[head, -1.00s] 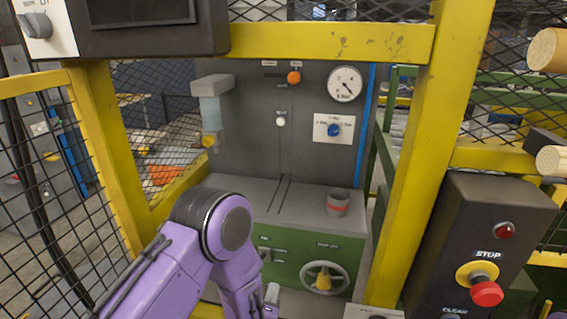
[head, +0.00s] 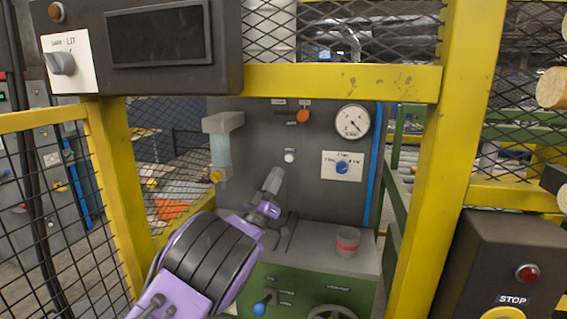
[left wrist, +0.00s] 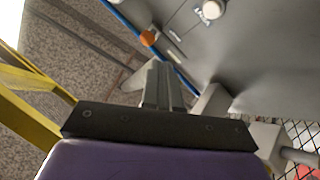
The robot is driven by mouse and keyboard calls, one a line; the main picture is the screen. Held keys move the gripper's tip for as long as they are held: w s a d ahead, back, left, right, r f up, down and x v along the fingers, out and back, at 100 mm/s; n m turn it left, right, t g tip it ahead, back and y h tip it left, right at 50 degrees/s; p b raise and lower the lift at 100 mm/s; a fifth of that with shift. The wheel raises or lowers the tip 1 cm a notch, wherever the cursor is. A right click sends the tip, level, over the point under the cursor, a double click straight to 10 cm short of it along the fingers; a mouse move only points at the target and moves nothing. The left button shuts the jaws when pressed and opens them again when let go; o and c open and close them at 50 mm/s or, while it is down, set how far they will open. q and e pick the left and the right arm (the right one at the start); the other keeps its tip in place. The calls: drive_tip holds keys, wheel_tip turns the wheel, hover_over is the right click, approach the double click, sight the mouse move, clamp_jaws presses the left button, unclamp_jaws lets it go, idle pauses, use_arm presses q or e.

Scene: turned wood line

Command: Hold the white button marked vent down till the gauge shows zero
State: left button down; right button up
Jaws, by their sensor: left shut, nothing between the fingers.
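The white vent button (head: 290,156) sits on the grey back panel, under a small label; in the left wrist view it (left wrist: 211,9) shows near the top edge. The round gauge (head: 352,122) is on the same panel, up and to the right; its needle points to the lower right, and the figures are too small to read surely. My left gripper (head: 275,172) is shut and empty, its fingertips just below and left of the button in the head view, apart from it. In the left wrist view the shut fingers (left wrist: 160,70) point toward the panel. My right gripper is not in view.
An orange knob (head: 303,116) is above the button, a blue knob (head: 342,167) to its right. A clear cup-like unit (head: 222,150) hangs at left. A red-banded cup (head: 347,241) stands on the ledge. Yellow frame posts (head: 436,170) and a beam (head: 345,81) border the opening.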

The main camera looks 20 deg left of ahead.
sight(289, 158)
use_arm(q)
drive_tip(key=shift+d+r, duration=0.1)
drive_tip(key=w, duration=0.6)
drive_tip(key=w+a+b, duration=0.1)
drive_tip(key=w, duration=0.1)
drive_tip(key=shift+w+a, duration=0.1)
drive_tip(key=shift+w, duration=0.3)
idle(1.9)
